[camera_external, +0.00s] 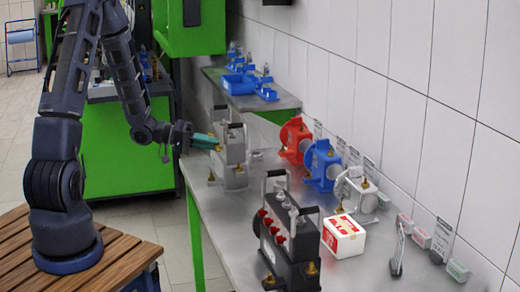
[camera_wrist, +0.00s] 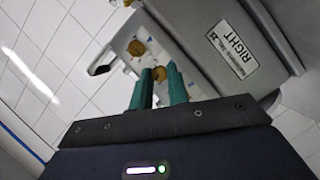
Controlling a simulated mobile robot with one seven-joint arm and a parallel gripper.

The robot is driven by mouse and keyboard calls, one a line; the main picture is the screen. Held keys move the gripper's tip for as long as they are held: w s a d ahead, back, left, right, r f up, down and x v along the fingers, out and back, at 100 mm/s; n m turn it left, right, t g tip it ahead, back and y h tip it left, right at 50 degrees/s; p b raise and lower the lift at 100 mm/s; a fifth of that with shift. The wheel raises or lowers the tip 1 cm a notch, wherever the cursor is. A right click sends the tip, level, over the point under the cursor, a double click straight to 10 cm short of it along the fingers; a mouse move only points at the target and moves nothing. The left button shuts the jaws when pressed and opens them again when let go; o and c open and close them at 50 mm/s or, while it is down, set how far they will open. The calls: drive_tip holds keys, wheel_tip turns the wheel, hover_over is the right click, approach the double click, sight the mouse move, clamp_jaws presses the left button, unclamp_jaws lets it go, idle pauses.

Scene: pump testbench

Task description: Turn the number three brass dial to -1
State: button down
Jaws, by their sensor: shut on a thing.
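In the wrist view, the gripper's fingertips (camera_wrist: 160,78) are shut on a small brass dial (camera_wrist: 159,72) on the grey panel. A second brass dial (camera_wrist: 136,48) sits further up and left, clear of the fingers. The fingers hide part of the held dial and its scale. I cannot read dial numbers or settings. A white label (camera_wrist: 232,48) reading "RIGHT" is on the housing.
A black pump unit (camera_external: 290,243) with red knobs stands in front on the bench (camera_external: 216,217). Red (camera_external: 294,139), blue (camera_external: 321,166) and white (camera_external: 352,186) pumps line the wall side. A white and red box (camera_external: 343,237) lies near them. A dark lever-like part (camera_wrist: 101,69) juts out near the dials.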

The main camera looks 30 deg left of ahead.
drive_tip(key=n, duration=0.1)
drive_tip(key=n+h, duration=0.1)
drive_tip(key=n, duration=0.1)
drive_tip(key=n+h, duration=0.1)
drive_tip(key=n, duration=0.1)
drive_tip(key=shift+a+f, duration=0.1)
drive_tip(key=shift+f, duration=0.15)
drive_tip(key=shift+h, duration=0.3)
drive_tip(key=c, duration=1.3)
unclamp_jaws()
drive_tip(key=shift+c, duration=0.2)
drive_tip(key=v, duration=1)
drive_tip(key=shift+a, duration=0.35)
drive_tip(key=shift+s, duration=0.15)
